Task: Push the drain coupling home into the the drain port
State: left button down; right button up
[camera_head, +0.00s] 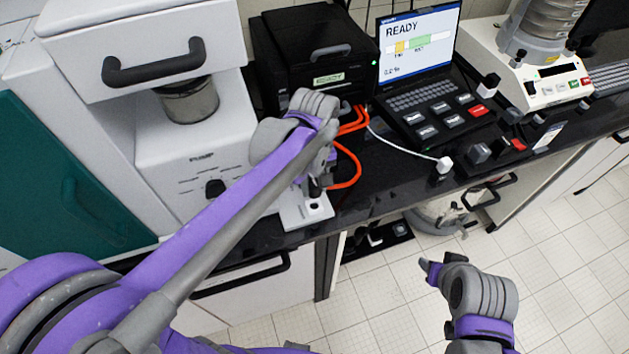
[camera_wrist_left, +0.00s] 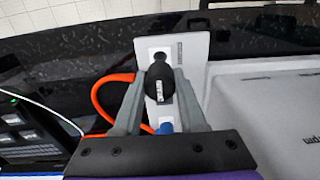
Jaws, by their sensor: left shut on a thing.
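The black drain coupling (camera_wrist_left: 160,78), with a small white label, sits between the fingers of my left gripper (camera_wrist_left: 160,88) in the left wrist view. The gripper is shut on it. A white plate (camera_wrist_left: 193,52) lies beneath, with a dark round opening (camera_wrist_left: 159,56) partly hidden behind the coupling. I cannot tell whether the coupling is seated in a port. In the head view my left gripper (camera_head: 317,185) is over the white plate (camera_head: 295,216) near the counter's front edge. My right gripper (camera_head: 430,270) is over the floor, away from the counter; its jaw opening is unclear.
Orange hose (camera_head: 353,165) loops beside my left gripper, and a white cable (camera_head: 405,143) runs right. A black box (camera_head: 290,50) and a laptop (camera_head: 420,50) stand behind. A white machine (camera_head: 185,140) stands left. Several small blocks lie right on the dark counter (camera_head: 390,192).

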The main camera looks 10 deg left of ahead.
aim_at(314, 196)
pick_arm(q)
notch_tip(314, 196, down, 4)
jog(key=shift+s+r+b, duration=0.15)
jog(key=shift+r+b, duration=0.05)
jog(key=shift+b, duration=0.55)
jog(key=shift+f, duration=0.35)
pick_arm(e)
jog(key=f, duration=0.1)
jog(key=s+f, duration=0.1)
jog(key=f, duration=0.1)
jog(key=shift+s, duration=0.3)
jog(key=shift+f, duration=0.2)
dwell(0.6)
pick_arm(q)
jog(key=shift+f+b, duration=0.45)
jog(key=shift+b, duration=0.05)
pick_arm(e)
jog(key=shift+s+f, duration=0.2)
jog(key=shift+f, duration=0.2)
pick_arm(q)
jog(key=shift+c, duration=1.9)
grip_release()
notch_tip(314, 196, up, 11)
jog(key=shift+f+p, duration=0.1)
jog(key=shift+p, duration=0.25)
pick_arm(e)
jog(key=shift+w+r, duration=0.2)
jog(key=shift+r, duration=0.3)
